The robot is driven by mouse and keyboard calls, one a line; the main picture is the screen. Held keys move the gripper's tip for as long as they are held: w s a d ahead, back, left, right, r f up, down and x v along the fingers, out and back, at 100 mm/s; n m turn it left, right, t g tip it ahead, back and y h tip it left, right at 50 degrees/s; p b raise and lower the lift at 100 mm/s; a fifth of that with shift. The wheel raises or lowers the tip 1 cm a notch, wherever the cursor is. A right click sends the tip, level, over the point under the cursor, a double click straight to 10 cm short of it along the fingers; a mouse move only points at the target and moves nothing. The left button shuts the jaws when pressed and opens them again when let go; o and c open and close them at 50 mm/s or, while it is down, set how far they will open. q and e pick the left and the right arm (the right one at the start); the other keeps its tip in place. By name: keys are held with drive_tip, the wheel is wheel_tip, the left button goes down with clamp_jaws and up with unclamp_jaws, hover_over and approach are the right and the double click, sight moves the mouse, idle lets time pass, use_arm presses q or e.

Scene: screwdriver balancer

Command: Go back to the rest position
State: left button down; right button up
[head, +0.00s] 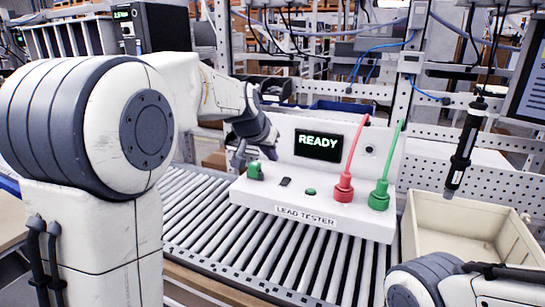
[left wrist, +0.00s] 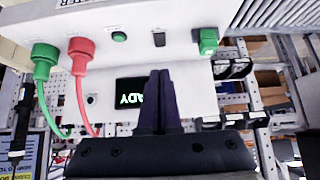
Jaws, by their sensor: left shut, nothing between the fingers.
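My left gripper (head: 242,157) is shut and empty, just above the left end of the white lead tester (head: 300,218). In the left wrist view its dark fingers (left wrist: 158,85) are pressed together in front of the tester's panel. The tester's screen (head: 318,145) reads READY. A green block-shaped part (head: 255,171) sits on the tester's left end, close below the fingers. A red plug (head: 343,188) and a green plug (head: 379,196) stand upright in the tester with leads rising from them. My right arm shows at the bottom right; its gripper is out of view.
The tester stands on a roller conveyor (head: 200,225). A black screwdriver (head: 462,150) hangs at the right, above a beige bin (head: 450,235). A perforated metal frame and a monitor (head: 528,85) stand behind. The rollers left of the tester are clear.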

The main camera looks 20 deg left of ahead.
use_arm(q)
drive_tip(key=s+d+f+m+g+h, duration=0.15)
drive_tip(key=s+d+f, duration=0.25)
drive_tip(key=s+d, duration=0.4)
drive_tip(key=s+d+f+m+g, duration=0.2)
drive_tip(key=s+d+f+g, duration=0.15)
drive_tip(key=s+d, duration=0.45)
drive_tip(key=s+f+m+g, duration=0.1)
drive_tip(key=s+f, duration=0.3)
drive_tip(key=s, duration=0.7)
drive_tip(key=s+f+m+g+y, duration=0.1)
drive_tip(key=s+f, duration=0.3)
drive_tip(key=s, duration=0.6)
drive_tip(key=shift+s+m+g, duration=0.4)
drive_tip(key=shift+m+g, duration=0.05)
drive_tip(key=shift+g, duration=0.25)
